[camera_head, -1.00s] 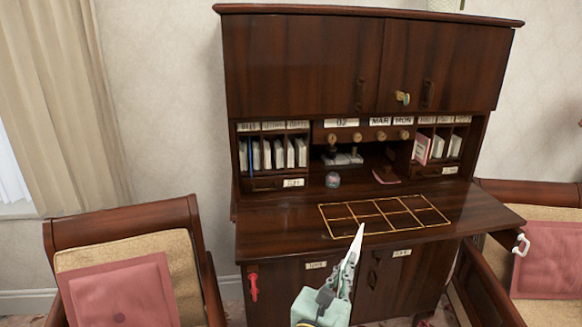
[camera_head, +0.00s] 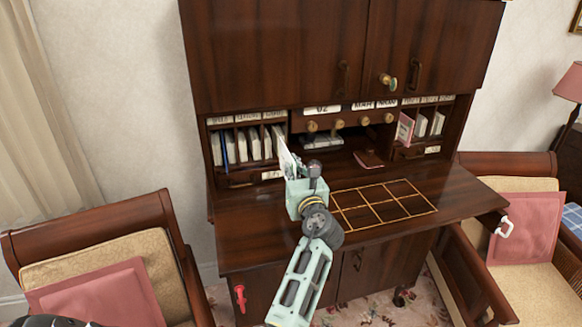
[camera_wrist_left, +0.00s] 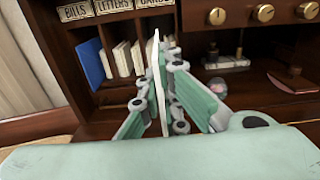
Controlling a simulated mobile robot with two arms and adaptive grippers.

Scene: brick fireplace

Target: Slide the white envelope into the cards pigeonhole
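The white envelope (camera_wrist_left: 153,60) stands nearly upright and edge-on between the fingers of my left gripper (camera_wrist_left: 160,108), which is shut on it. In the head view, my left gripper (camera_head: 291,172) holds the envelope (camera_head: 286,158) over the desk top, in front of the left pigeonholes. The cards pigeonhole (camera_head: 278,136) is the right one of the labelled left group. Its CARDS label (camera_wrist_left: 154,3) shows in the left wrist view, right of BILLS and LETTERS. The envelope and fingers partly cover its opening; whether the envelope's far edge is inside cannot be told. My right gripper is out of view.
White envelopes and a blue one (camera_wrist_left: 89,62) stand in the left pigeonholes. Wooden dividers (camera_wrist_left: 107,50) separate them. A gold grid (camera_head: 385,203) marks the bare desk top. Chairs (camera_head: 105,250) flank the desk.

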